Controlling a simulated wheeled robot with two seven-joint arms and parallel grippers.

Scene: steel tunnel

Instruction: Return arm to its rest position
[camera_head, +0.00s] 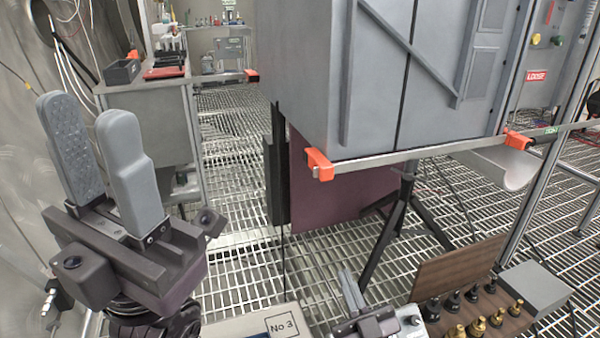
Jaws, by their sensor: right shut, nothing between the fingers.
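My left gripper (88,114) is large at the left of the head view, with its two grey fingers pointing up. A gap shows between the fingers, and nothing is held in it. My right gripper (348,280) is low in the middle of the view, seen small and partly cut off by the bottom edge. Its fingers are together and empty, pointing up. Most of both arms is out of view.
A large grey cabinet (390,70) with an orange-ended bar (420,155) fills the upper middle. A tray of black and brass fittings (520,318) is at lower right. A workbench (150,85) stands behind my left gripper. Open grating (235,200) lies between.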

